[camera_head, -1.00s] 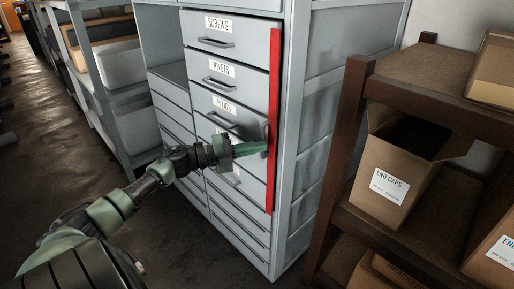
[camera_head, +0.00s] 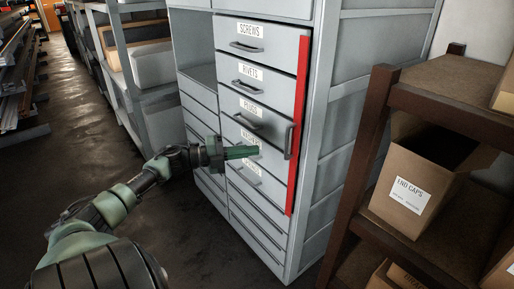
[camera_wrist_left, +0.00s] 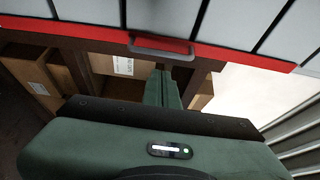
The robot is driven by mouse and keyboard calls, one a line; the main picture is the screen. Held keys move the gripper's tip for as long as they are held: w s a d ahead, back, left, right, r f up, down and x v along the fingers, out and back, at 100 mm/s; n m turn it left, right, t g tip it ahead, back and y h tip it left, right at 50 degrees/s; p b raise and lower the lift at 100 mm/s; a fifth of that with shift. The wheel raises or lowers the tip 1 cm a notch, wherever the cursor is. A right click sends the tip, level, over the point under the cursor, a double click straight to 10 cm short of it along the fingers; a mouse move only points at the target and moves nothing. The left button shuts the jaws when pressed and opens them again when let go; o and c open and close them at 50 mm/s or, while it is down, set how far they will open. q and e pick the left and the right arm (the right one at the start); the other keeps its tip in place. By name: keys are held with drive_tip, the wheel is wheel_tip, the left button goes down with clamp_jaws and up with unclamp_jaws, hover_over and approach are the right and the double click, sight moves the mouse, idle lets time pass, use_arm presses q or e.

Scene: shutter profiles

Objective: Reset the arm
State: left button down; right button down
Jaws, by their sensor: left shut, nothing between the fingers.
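My left arm reaches in from the lower left in the head view. Its green left gripper (camera_head: 241,152) is shut and empty, in front of the grey drawer cabinet (camera_head: 340,130), near the labelled drawers. A red vertical bar (camera_head: 298,130) with a grey handle (camera_head: 288,141) runs along the cabinet's front right edge. The fingertips are left of the handle and appear apart from it. In the left wrist view the gripper (camera_wrist_left: 163,88) points toward the red bar (camera_wrist_left: 80,36) and its handle (camera_wrist_left: 161,46). My right gripper is not in view.
A brown shelf (camera_head: 455,82) stands right of the cabinet and holds an open END CAPS box (camera_head: 416,185). Grey shelving (camera_head: 122,60) with boxes stands at the left behind. The floor (camera_head: 80,130) of the aisle at left is clear.

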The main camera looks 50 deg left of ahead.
use_arm(q)
drive_tip(key=shift+a+f, duration=0.1)
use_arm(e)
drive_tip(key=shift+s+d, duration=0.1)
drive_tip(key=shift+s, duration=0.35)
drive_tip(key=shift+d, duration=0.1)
